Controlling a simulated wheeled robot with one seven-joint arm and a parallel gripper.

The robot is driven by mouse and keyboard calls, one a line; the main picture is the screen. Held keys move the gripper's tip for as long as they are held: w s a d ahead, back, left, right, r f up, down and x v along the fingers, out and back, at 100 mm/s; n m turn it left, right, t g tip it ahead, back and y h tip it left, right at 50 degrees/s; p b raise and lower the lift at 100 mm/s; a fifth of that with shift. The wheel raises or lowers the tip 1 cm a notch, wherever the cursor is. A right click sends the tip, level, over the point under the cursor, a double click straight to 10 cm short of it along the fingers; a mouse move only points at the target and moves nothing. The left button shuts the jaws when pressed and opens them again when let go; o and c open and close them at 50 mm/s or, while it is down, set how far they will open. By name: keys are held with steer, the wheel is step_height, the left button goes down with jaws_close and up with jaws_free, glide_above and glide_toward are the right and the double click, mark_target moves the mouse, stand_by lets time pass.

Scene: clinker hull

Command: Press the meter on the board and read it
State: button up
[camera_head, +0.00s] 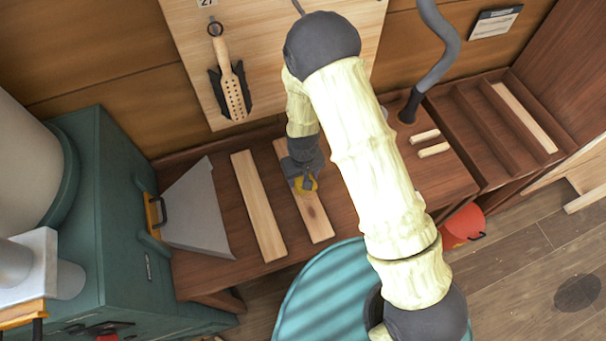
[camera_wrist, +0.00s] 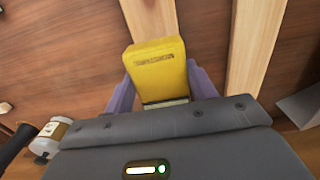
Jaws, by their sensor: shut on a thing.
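My gripper (camera_head: 304,178) is shut on a yellow meter (camera_wrist: 158,68), with a purple-grey finger on each side of it. The meter also shows as a small yellow patch in the head view (camera_head: 309,184). It is over the right-hand pale board (camera_head: 317,217) on the brown bench; this board also shows in the wrist view (camera_wrist: 150,18). I cannot tell whether the meter's end touches the wood. No display or reading is visible on the meter's side facing the wrist camera. A second pale board (camera_head: 258,205) lies to the left.
A grey sheet-metal piece (camera_head: 198,215) stands left of the boards, by a green cabinet (camera_head: 115,200). A round teal top (camera_head: 320,300) is in front of the bench. Two short wood pieces (camera_head: 432,150) and a red bucket (camera_head: 463,225) are to the right.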

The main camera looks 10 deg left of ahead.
mark_target(303, 177)
steer(key=shift+f+b, duration=1)
steer(key=shift+f, duration=0.8)
steer(key=shift+f, duration=0.35)
steer(key=shift+s+f+b, duration=0.1)
steer(key=shift+b, duration=0.25)
stand_by(1.2)
steer(key=shift+r+p, duration=2.85)
steer(key=shift+r, duration=1.3)
steer(key=shift+d+f, duration=0.1)
steer(key=shift+f, duration=0.05)
